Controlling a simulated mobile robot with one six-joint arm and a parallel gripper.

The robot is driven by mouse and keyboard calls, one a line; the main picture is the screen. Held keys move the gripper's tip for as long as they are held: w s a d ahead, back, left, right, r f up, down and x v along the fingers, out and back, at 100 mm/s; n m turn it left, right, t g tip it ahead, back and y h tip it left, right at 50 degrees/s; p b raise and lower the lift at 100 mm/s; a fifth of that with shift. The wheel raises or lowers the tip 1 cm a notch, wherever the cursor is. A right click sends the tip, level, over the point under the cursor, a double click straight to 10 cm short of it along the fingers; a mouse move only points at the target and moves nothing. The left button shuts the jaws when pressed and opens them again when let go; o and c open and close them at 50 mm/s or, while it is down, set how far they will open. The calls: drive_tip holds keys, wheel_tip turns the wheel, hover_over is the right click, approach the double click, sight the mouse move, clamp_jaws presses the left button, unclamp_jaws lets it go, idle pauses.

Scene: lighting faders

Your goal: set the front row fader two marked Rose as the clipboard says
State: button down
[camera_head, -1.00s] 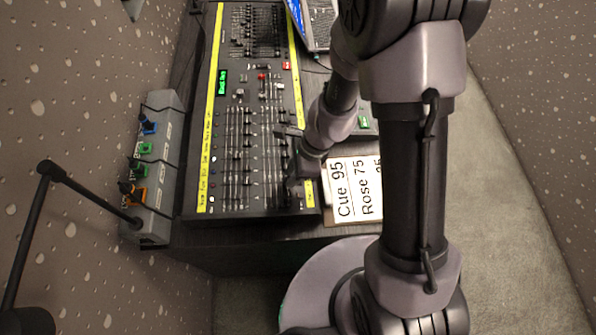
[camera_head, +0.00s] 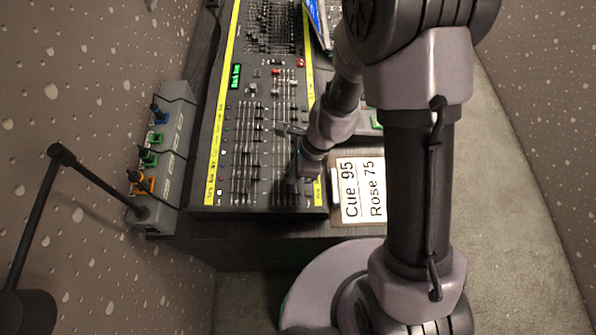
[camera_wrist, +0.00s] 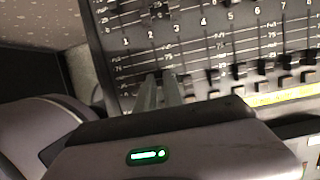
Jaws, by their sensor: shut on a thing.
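The lighting console (camera_head: 262,207) is dark, with rows of faders and yellow label strips. The clipboard (camera_head: 362,190) lies right of the console in the head view and reads "Cue 95" and "Rose 75"; its right side is hidden by my arm. My gripper (camera_head: 291,182) is down at the near right end of the console. In the wrist view my gripper (camera_wrist: 165,84) is shut on a fader cap in the row nearest the yellow strip, around the second track from the left. The cap is mostly hidden between the fingers, and its Rose label is not readable.
Other caps of the same row stand close to the right of my fingers in the wrist view. A grey box (camera_head: 172,125) with coloured connectors stands left of the console. A lamp arm (camera_head: 95,180) is at far left. A laptop (camera_head: 320,22) is partly visible at the back.

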sight(283, 180)
drive_tip(key=shift+a+r, duration=0.1)
drive_tip(key=shift+a, duration=1.25)
drive_tip(key=c, duration=1.7)
unclamp_jaws()
wheel_tip(283, 180, up, 3)
drive_tip(key=p, duration=0.2)
drive_tip(key=shift+p, duration=0.4)
drive_tip(key=shift+f, duration=0.25)
drive_tip(key=p+v, duration=0.9)
drive_tip(key=v, duration=0.8)
drive_tip(key=shift+w+d+r, duration=0.1)
drive_tip(key=shift+d+r, duration=0.05)
drive_tip(key=shift+r, duration=0.05)
